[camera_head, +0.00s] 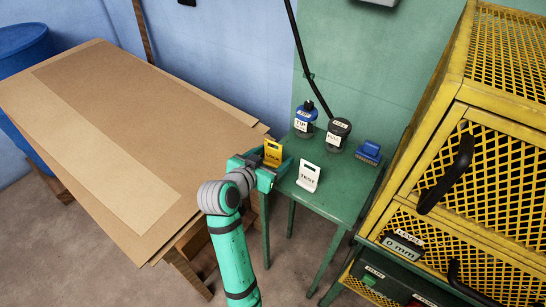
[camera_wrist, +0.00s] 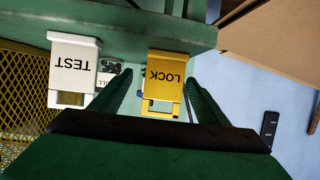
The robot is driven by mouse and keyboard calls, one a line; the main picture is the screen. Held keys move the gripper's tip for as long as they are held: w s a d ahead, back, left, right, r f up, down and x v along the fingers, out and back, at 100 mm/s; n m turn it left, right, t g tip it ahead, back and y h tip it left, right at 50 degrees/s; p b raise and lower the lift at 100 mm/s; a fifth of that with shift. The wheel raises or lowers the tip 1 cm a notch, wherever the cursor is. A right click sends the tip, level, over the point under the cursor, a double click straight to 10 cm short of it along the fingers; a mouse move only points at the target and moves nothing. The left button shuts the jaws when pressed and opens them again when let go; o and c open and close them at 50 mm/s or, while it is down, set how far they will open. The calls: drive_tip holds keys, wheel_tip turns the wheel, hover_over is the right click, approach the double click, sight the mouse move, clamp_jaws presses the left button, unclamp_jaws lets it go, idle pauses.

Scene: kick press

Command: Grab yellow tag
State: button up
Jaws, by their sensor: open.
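The yellow tag (camera_head: 272,152), marked LOCK, stands on the small green table (camera_head: 333,196) near its left edge. In the wrist view the yellow tag (camera_wrist: 165,80) shows between the two fingers, closer to the right one. My gripper (camera_head: 268,172) is open at the table's left edge, with its fingers either side of the tag. The wrist view shows my gripper (camera_wrist: 158,85) with a gap left of the tag; I cannot tell whether the right finger touches it. A white tag (camera_head: 308,177) marked TEST stands to the right, outside the fingers, and shows in the wrist view (camera_wrist: 73,72).
Two labelled round containers, one blue (camera_head: 305,122) and one dark (camera_head: 338,133), and a blue block (camera_head: 369,152) stand toward the table's back. A yellow mesh cage (camera_head: 490,150) rises at the right. A cardboard-topped bench (camera_head: 100,110) fills the left.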

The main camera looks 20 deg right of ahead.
sight(279, 151)
drive_tip(key=shift+w+a+x, duration=0.1)
drive_tip(key=shift+x, duration=1.25)
drive_tip(key=shift+w+a+x, duration=0.15)
drive_tip(key=shift+x, duration=1.25)
drive_tip(key=c, duration=1.1)
